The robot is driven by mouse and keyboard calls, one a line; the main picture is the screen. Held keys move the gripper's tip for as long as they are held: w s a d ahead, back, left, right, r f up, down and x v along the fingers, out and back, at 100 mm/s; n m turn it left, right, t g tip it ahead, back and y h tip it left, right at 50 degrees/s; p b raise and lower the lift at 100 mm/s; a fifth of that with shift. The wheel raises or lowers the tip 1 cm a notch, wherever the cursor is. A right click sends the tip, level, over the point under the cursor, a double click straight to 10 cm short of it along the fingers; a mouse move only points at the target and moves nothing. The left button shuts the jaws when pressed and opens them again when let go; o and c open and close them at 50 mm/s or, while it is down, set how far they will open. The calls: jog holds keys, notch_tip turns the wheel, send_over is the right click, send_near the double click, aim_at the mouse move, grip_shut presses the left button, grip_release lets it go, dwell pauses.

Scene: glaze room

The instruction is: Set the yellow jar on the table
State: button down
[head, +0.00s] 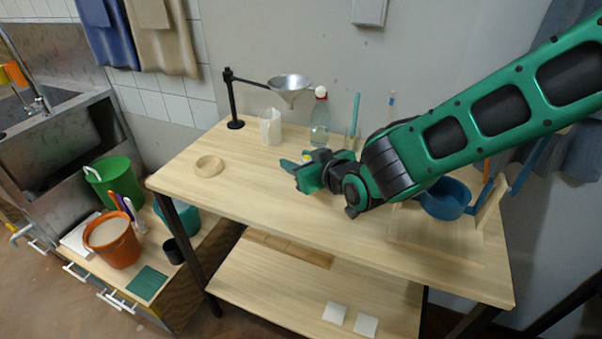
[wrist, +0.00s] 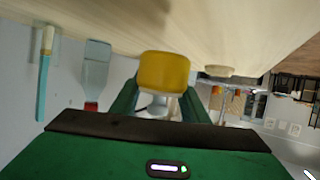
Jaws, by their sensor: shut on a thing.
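The yellow jar (wrist: 163,72) is between the two green fingers of my gripper (head: 297,168), which is shut on it. In the head view only a small yellow bit of the jar (head: 306,157) shows behind the fingers; the rest is hidden. The wrist view is upside down, with the wooden table (head: 245,185) at its top. The jar is over the middle of the table, low down; I cannot tell whether its base touches the wood.
A metal funnel (head: 289,83) on a black stand, a white pitcher (head: 270,127) and a clear bottle (head: 320,120) stand at the back. A wooden dish (head: 209,166) lies at left, a blue pot (head: 446,200) at right. The front middle of the tabletop is clear.

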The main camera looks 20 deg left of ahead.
jog(key=shift+w+f, duration=0.15)
jog(key=shift+f, duration=1.85)
jog(key=c, duration=1)
grip_release()
jog(key=shift+f, duration=0.1)
